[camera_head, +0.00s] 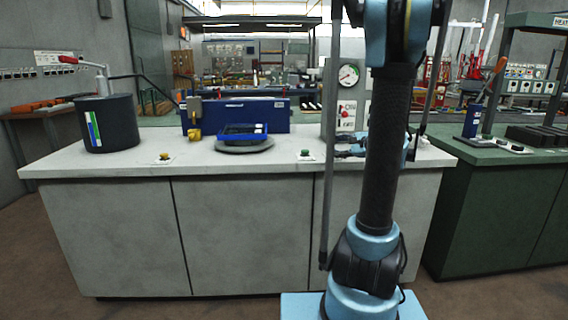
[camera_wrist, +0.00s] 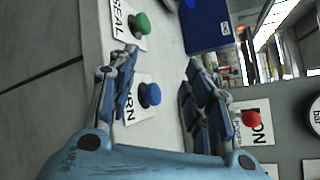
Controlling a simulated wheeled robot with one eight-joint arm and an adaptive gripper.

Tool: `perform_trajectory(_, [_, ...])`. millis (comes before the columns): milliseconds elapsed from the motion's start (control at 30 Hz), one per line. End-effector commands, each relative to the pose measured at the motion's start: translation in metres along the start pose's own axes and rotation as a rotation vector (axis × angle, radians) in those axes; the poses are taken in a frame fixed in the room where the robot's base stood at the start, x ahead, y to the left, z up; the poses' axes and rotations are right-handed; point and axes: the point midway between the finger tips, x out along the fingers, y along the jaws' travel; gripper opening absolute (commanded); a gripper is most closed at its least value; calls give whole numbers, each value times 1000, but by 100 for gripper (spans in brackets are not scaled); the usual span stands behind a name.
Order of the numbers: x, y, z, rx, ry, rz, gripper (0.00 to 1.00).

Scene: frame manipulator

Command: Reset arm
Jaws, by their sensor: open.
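My gripper (camera_wrist: 162,62) is open and empty, with its two jointed fingers spread apart in the wrist view. In the head view the gripper (camera_head: 348,147) is low over the right end of the grey counter, partly hidden by my arm. In the wrist view a blue button (camera_wrist: 149,95) on a white label, partly covered by a finger, shows between the fingers. I cannot tell how far it is from them. My arm stands upright across the right half of the head view.
The grey counter (camera_head: 240,160) carries a dark cylinder (camera_head: 108,125), a blue tray (camera_head: 243,131), a yellow button (camera_head: 164,156) and a green button (camera_head: 305,153). A gauge panel (camera_head: 348,75) with a red button (camera_wrist: 251,118) stands close by. A green workbench (camera_head: 500,152) is at right.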

Motion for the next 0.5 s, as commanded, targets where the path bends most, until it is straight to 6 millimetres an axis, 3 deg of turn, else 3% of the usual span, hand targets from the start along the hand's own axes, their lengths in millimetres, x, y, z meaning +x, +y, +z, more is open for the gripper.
perform_trajectory(200, [-4,56,44,-204,32,194,46])
perform_trajectory(500, [-30,136,82,-495,51,462,46])
